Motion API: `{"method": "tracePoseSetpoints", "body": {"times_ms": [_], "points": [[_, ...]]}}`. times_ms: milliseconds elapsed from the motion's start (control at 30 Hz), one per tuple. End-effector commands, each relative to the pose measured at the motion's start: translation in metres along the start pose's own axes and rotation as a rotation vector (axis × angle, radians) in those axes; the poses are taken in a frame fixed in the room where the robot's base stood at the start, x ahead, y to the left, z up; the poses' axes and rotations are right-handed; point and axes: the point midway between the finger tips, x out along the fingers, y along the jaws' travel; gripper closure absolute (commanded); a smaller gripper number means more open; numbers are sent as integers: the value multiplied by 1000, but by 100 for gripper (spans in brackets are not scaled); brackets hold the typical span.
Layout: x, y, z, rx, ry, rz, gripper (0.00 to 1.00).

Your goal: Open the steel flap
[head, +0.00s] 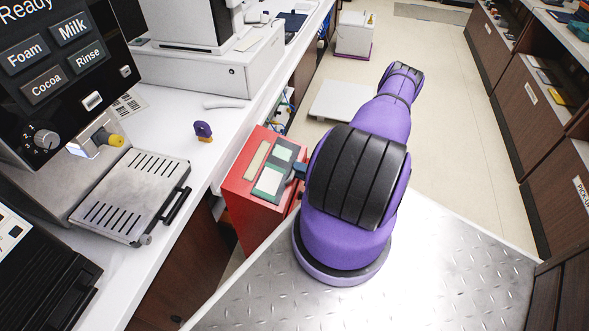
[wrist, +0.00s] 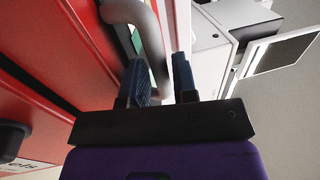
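My gripper (wrist: 162,72) is at the red box (head: 240,195), with its blue fingers on either side of a curved grey bar handle (wrist: 152,35). The handle sits by the red face (wrist: 45,50) of the box in the wrist view. I cannot make out the flap that this handle belongs to. In the head view my arm hides most of the gripper and the handle.
The white counter (head: 180,125) runs along the left with a coffee machine (head: 60,80) and a small purple item (head: 203,130). A diamond-plate steel surface (head: 440,270) lies below my arm. Wooden cabinets (head: 535,120) stand right. The tiled floor (head: 450,110) between is open.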

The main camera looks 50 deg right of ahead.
Motion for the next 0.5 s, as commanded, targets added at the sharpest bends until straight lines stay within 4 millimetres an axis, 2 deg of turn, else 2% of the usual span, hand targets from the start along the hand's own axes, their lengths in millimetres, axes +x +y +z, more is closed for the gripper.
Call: {"method": "tracePoseSetpoints", "body": {"times_ms": [200,467,500], "points": [[13,0,0,1,-1,1,74],[14,0,0,1,0,1,74],[14,0,0,1,0,1,80]]}}
